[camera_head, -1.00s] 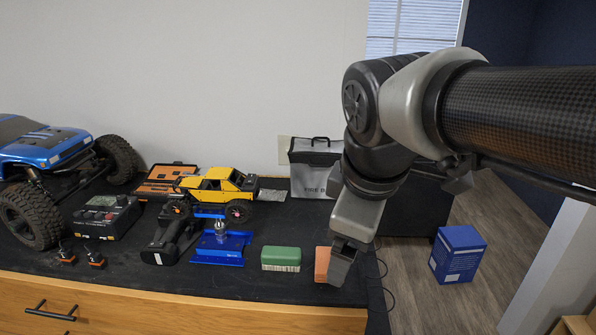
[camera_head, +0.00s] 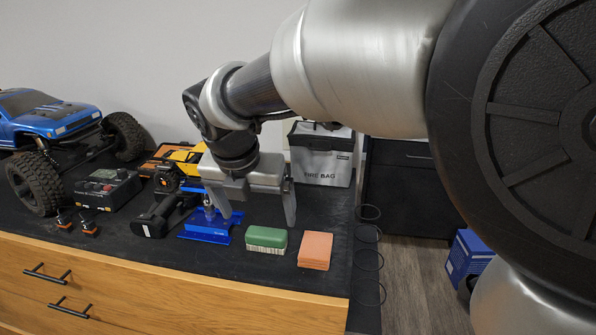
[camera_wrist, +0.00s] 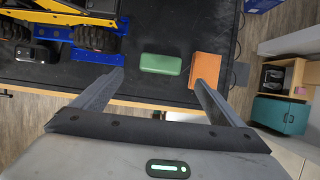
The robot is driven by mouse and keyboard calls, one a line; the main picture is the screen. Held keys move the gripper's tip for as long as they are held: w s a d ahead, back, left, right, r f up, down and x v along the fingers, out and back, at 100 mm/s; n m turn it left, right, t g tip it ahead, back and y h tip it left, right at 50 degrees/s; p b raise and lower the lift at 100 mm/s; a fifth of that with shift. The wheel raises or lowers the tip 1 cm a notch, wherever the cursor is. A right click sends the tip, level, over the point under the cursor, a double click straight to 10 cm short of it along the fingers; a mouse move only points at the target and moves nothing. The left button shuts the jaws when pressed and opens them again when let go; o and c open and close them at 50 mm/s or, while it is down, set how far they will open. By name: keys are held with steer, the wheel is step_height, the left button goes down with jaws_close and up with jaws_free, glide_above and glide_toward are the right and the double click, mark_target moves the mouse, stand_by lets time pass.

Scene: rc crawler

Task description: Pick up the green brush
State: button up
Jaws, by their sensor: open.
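The green brush (camera_head: 266,238) lies on the dark bench top, green side up with pale bristles below. It also shows in the wrist view (camera_wrist: 161,64), ahead of and between my two fingers. My gripper (camera_head: 258,218) is open and empty, its fingers pointing down above the bench, behind and above the brush in the head view. In the wrist view my gripper (camera_wrist: 160,82) spreads wider than the brush. No finger appears to touch the brush.
An orange block (camera_head: 315,250) lies just right of the brush. A blue metal stand (camera_head: 207,229) is close on the left. A yellow model truck (camera_head: 184,160), a blue crawler (camera_head: 50,125) and a grey fire bag (camera_head: 321,155) stand further back. The bench's front edge is near.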

mark_target(266, 232)
steer(key=x, duration=0.5)
steer(key=b+x, duration=0.1)
steer(key=x, duration=0.4)
steer(key=shift+w+d+f, duration=0.1)
steer(key=shift+w, duration=0.25)
steer(key=shift+c, duration=0.4)
steer(key=c, duration=1.2)
steer(key=shift+o, duration=0.2)
